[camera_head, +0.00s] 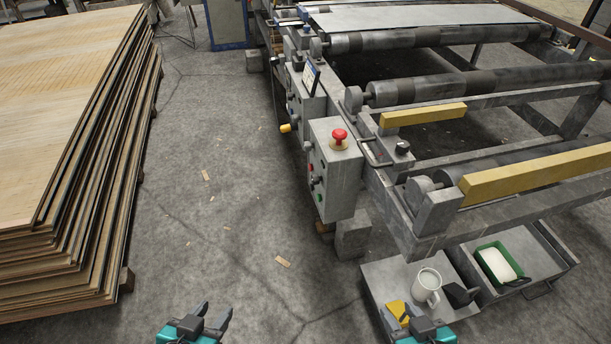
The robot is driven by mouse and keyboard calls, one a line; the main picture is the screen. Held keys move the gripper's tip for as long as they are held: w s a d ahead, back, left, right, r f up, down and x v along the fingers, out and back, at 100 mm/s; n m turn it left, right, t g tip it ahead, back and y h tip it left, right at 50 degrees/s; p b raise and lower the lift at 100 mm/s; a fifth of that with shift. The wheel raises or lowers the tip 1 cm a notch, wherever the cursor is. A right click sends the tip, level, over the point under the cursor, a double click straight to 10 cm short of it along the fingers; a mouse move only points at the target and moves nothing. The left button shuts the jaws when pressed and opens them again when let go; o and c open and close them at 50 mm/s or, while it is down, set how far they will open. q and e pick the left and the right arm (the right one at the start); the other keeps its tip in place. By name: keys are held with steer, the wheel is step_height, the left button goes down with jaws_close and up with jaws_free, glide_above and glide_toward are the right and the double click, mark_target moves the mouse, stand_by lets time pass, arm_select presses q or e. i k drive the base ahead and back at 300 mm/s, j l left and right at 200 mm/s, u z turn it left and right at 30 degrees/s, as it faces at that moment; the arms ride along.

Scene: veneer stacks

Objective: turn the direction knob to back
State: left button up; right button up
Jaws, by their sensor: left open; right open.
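A grey control box (336,185) hangs on the near side of the roller machine, with a red mushroom button (339,137) on top. Its left face carries small controls, including a dark knob (316,181) and a green button (320,197). Another black knob (402,147) sits on the machine frame to the right. I cannot tell which knob is the direction knob, nor read its setting. My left gripper (214,312) is open and empty over the floor, below and left of the box. My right gripper (404,314) is open at the bottom edge, over the tray. Both are apart from the box.
A tall veneer stack (70,130) stands at left. Yellow bars (424,115) lie across the machine. The floor (215,215) between stack and machine is mostly clear.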

mark_target(315, 178)
steer(key=i+j, duration=0.5)
steer(key=i, duration=0.2)
steer(key=i+j, duration=0.55)
steer(key=i, duration=0.15)
steer(key=i+j, duration=0.5)
steer(key=i, duration=0.2)
steer(key=i+j, duration=0.5)
steer(key=i, duration=0.2)
steer(key=i+j+z, duration=0.1)
steer(key=z, duration=0.25)
steer(key=i+j+z, duration=0.1)
steer(key=z, duration=0.3)
steer(key=i+j+z, duration=0.1)
steer(key=z, duration=2.85)
